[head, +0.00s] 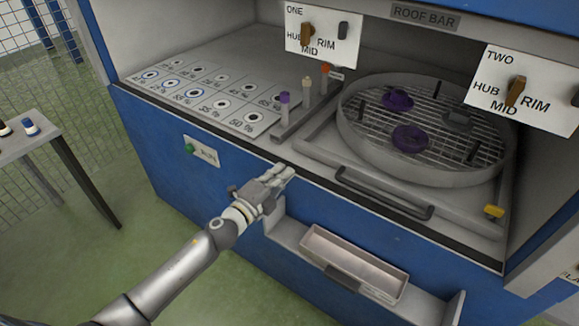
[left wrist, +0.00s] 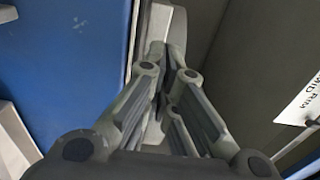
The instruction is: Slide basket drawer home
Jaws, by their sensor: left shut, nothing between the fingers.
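The basket drawer (head: 325,160) is a grey tray inside the blue cabinet, with a dark bar handle (head: 384,195) along its front. A round wire basket (head: 430,175) with a grey rim sits on it. The handle cannot be made out in that view. My right gripper is out of view.
A marked panel with several dial circles (head: 198,97) lies left of the drawer, with upright vials (head: 285,105) between. A yellow piece (head: 493,211) is at the drawer's right front corner. An open tray (head: 354,262) sits below. A side table (head: 35,135) stands left.

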